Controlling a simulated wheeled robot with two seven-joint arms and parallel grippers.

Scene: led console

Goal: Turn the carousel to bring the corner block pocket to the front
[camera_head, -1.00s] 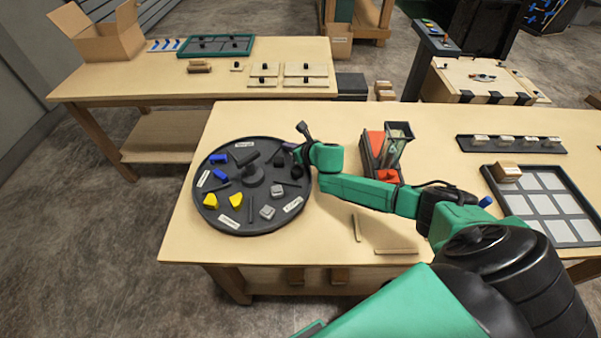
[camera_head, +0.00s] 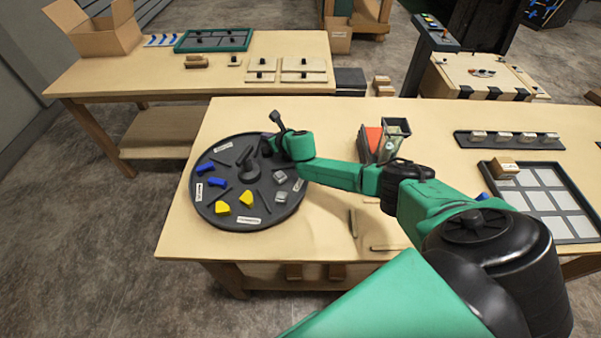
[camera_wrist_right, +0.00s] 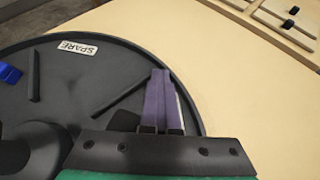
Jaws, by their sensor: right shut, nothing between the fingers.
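The round dark carousel (camera_head: 232,214) lies on the near table's left end. Its pockets are split by low ridges around a central hub (camera_head: 249,171). It holds blue pieces (camera_head: 217,182), yellow pieces (camera_head: 246,198) and grey pieces (camera_head: 280,196). Yellow is at the front, blue at the left, grey at the right. The labels are too small to read in the head view. My right gripper (camera_head: 269,143) is shut and empty at the carousel's back edge. In the wrist view its fingers (camera_wrist_right: 161,75) reach over the disc beside a ridge (camera_wrist_right: 112,97); contact is unclear. My left gripper is not visible.
A "SPARE" label (camera_wrist_right: 77,47) shows in the wrist view. A red and grey bin-like device (camera_head: 372,143) stands right of the carousel. A gridded tray (camera_head: 545,203) lies further right, with a dark rack (camera_head: 507,139) behind. Thin sticks lie near the front edge.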

